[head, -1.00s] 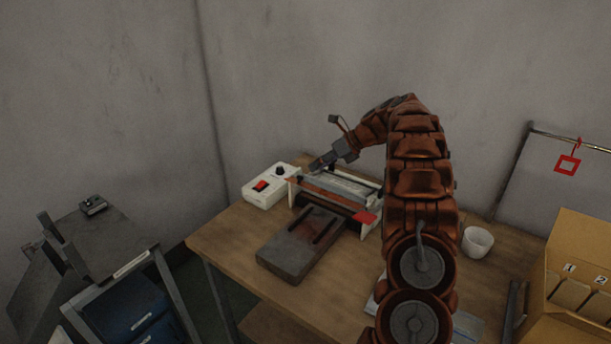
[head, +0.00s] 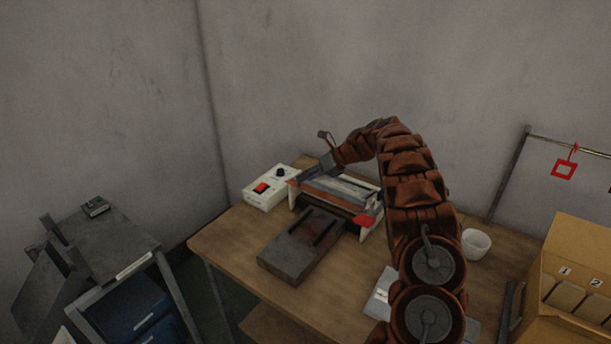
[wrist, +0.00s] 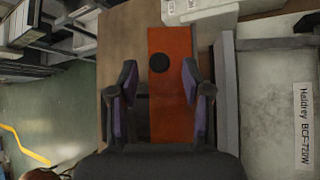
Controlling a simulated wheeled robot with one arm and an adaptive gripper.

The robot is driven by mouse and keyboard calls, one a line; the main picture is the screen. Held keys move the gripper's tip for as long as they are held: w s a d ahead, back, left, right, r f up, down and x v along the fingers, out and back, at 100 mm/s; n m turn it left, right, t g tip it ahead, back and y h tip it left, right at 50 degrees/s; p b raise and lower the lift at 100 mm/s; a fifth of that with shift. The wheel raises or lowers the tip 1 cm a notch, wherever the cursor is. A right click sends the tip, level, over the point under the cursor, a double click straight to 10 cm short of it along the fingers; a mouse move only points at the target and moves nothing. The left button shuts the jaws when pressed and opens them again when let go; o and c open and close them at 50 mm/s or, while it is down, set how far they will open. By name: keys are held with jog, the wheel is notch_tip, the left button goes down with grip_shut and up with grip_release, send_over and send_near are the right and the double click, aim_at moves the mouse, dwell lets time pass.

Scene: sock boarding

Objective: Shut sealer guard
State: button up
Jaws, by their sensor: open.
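The sealer (head: 374,205) stands on the wooden table, with white end plates and a red tab at its right end. An orange-red panel with a dark round knob, which looks like its guard (wrist: 172,115), shows in the wrist view. My gripper (wrist: 160,75) is open, with its fingers on either side of the panel near the knob. I cannot tell whether they touch it. In the head view my gripper (head: 300,177) is low over the sealer's left end and hides part of it. The guard's tilt is unclear.
A white control box (head: 262,196) with a red switch stands close left of the sealer. A dark flat board (head: 290,252) lies in front. A white cup (head: 476,242) and a cardboard box (head: 575,250) are to the right. A dark cart (head: 110,245) stands left.

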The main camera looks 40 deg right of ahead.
jog(key=shift+w+a+f, duration=0.25)
jog(key=shift+a, duration=0.05)
grip_shut()
dwell(0.4)
